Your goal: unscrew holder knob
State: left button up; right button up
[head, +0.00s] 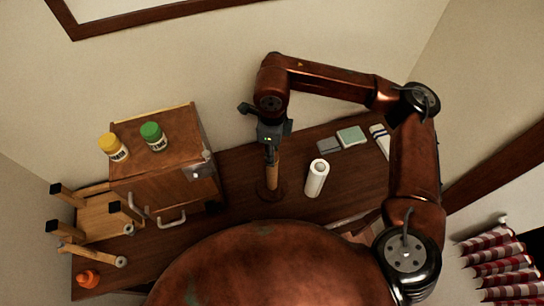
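A wooden holder (272,178) with an upright post on a round base stands on the dark table. My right gripper (271,146) points down directly over the top of the post, at or touching it. The gripper hides the post's top, so I cannot see the knob or tell whether the fingers are closed on it. A white paper roll (317,178) stands upright just right of the holder, apart from it. My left gripper is not in view.
A wooden cabinet (180,165) left of the holder carries a yellow-capped jar (113,147) and a green-capped jar (153,136). Left of it is an upturned stool (97,213). Folded cloths (351,136) lie at the back right. An orange object (88,278) sits at front left.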

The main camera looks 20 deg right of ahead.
jog(key=shift+s+f, duration=0.1)
jog(key=shift+f, duration=0.1)
jog(key=shift+n+b, duration=0.4)
jog(key=n+b, duration=0.2)
jog(key=n, duration=0.1)
jog(key=shift+f+n, duration=0.1)
jog(key=shift+n, duration=0.2)
jog(key=shift+n+b, duration=0.55)
jog(key=shift+n, duration=0.25)
jog(key=shift+n+b, duration=0.45)
jog(key=shift+n, duration=0.05)
jog(key=n+b, duration=0.2)
jog(key=n, duration=0.2)
jog(key=shift+n+b, duration=0.35)
jog(key=shift+n, duration=0.15)
